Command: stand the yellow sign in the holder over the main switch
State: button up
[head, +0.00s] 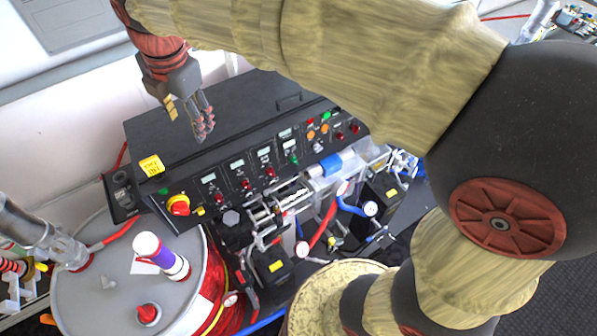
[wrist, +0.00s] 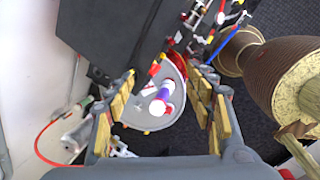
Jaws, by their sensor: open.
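The yellow sign (head: 151,166), with dark lettering, is at the left end of the black console's top edge in the head view. It is just above and left of the main switch (head: 179,206), a red knob on a yellow plate. The holder cannot be made out; I cannot tell if the sign is seated in it. My gripper (head: 189,119) is open and empty above the console top, up and right of the sign, clearly apart from it. The wrist view shows its yellow-padded fingers spread (wrist: 160,78); I cannot make out the sign there.
The black console (head: 240,115) has a sloped panel of lamps and displays. A grey drum (head: 95,290) with a purple-and-white bottle (head: 160,255) stands in front at left. Hoses, gauges and pipework crowd below the panel. A white wall (head: 50,130) is behind; the console top is mostly bare.

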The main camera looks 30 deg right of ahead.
jog(key=s+d+f+m+t, duration=0.1)
jog(key=s+d+f+m, duration=0.1)
jog(key=s+d+m, duration=0.5)
jog(key=s+d+f+m+t, duration=0.1)
jog(key=s+d+f+m, duration=0.2)
jog(key=s+d+m, duration=0.5)
jog(key=s+m, duration=0.5)
jog(key=m, duration=0.4)
jog(key=shift+s+d+f+m+t+h, duration=0.2)
jog(key=shift+f+m+t+h, duration=0.1)
jog(key=shift+f+t, duration=0.1)
notch_tip(320, 180, down, 27)
jog(key=b, duration=2.7)
jog(key=shift+f, duration=0.1)
